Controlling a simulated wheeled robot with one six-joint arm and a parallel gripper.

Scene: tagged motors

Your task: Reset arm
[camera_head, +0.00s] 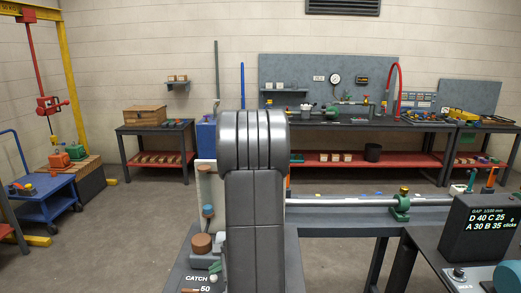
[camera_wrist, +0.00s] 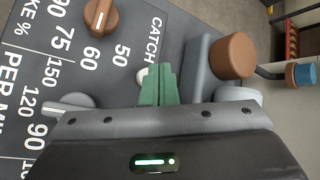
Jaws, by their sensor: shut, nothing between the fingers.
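My gripper (camera_wrist: 158,88) shows in the wrist view as two green fingers close together, with nothing between them. It is over a dark grey control panel (camera_wrist: 35,55) with white numbers and the word CATCH. A white round knob or button (camera_wrist: 141,76) sits partly behind the fingertips; I cannot tell whether they touch it. The panel shows there too (camera_head: 190,277), left of my arm.
A brown dial (camera_wrist: 100,15), a grey dial (camera_wrist: 72,104) and a brown round-topped cylinder (camera_wrist: 233,57) surround my fingers. In the head view, a readout box (camera_head: 483,228) stands at right. A blue cart (camera_head: 45,195) stands at left. Open floor (camera_head: 125,235) lies between.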

